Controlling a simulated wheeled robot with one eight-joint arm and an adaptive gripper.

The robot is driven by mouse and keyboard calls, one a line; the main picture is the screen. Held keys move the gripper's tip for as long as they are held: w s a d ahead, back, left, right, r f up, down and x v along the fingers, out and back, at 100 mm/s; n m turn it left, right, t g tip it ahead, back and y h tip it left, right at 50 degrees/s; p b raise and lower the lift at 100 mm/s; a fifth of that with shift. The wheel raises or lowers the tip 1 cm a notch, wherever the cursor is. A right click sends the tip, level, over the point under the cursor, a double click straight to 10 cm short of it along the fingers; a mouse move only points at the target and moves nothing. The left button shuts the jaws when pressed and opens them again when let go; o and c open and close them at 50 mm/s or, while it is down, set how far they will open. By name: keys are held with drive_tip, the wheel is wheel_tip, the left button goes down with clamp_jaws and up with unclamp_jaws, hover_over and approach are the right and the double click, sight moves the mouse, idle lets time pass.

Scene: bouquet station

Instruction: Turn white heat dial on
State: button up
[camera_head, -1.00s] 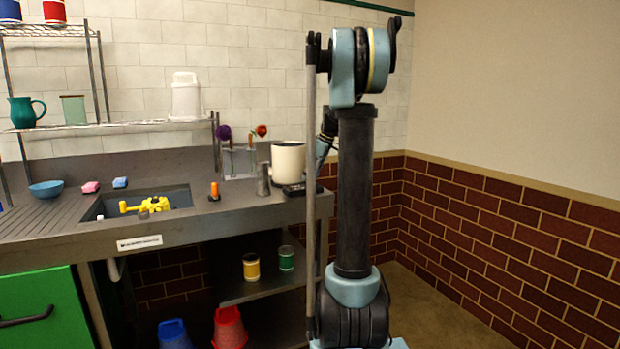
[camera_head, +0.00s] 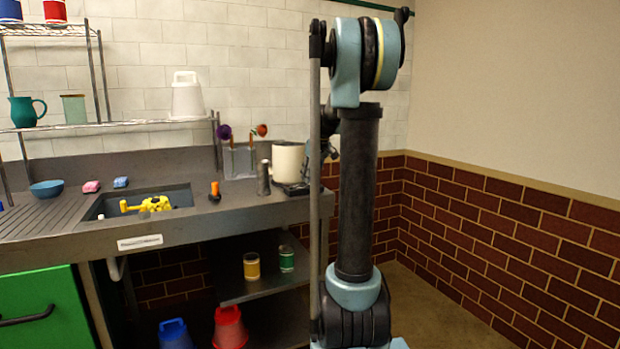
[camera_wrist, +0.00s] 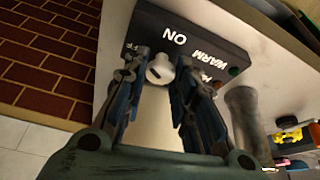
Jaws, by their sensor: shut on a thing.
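The white heat dial (camera_wrist: 160,68) sits on the front of a black heater base (camera_wrist: 205,40) with the words ON and WARM in white. My gripper (camera_wrist: 160,74) has its two fingers on either side of the dial and is shut on it. The dial's pointer direction is hard to tell. In the head view the heater base (camera_head: 297,188) is partly visible under a cream pot (camera_head: 287,163). There the dial cannot be made out, and my gripper is mostly hidden behind my own arm.
A grey cylinder (camera_head: 263,178) stands just left of the pot, and it also shows in the wrist view (camera_wrist: 245,115). A clear holder with utensils (camera_head: 240,160) is behind it. An orange-topped item (camera_head: 214,190) stands beside the sink (camera_head: 185,196).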

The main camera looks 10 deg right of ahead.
drive_tip(key=m, duration=0.2)
drive_tip(key=m+h, duration=0.2)
drive_tip(key=m, duration=0.1)
drive_tip(key=shift+a+m+t, duration=0.25)
drive_tip(key=shift+m+t, duration=0.05)
drive_tip(key=m+h, duration=0.1)
drive_tip(key=m, duration=0.1)
drive_tip(key=m+h, duration=0.1)
drive_tip(key=m, duration=0.2)
drive_tip(key=shift+w+a+r, duration=0.1)
drive_tip(key=shift+a, duration=0.1)
drive_tip(key=shift+m, duration=0.4)
drive_tip(key=o, duration=1.1)
drive_tip(key=shift+c, duration=0.2)
drive_tip(key=shift+g, duration=0.4)
drive_tip(key=v, duration=1.1)
drive_tip(key=shift+a+r, duration=0.2)
drive_tip(key=shift+r, duration=0.15)
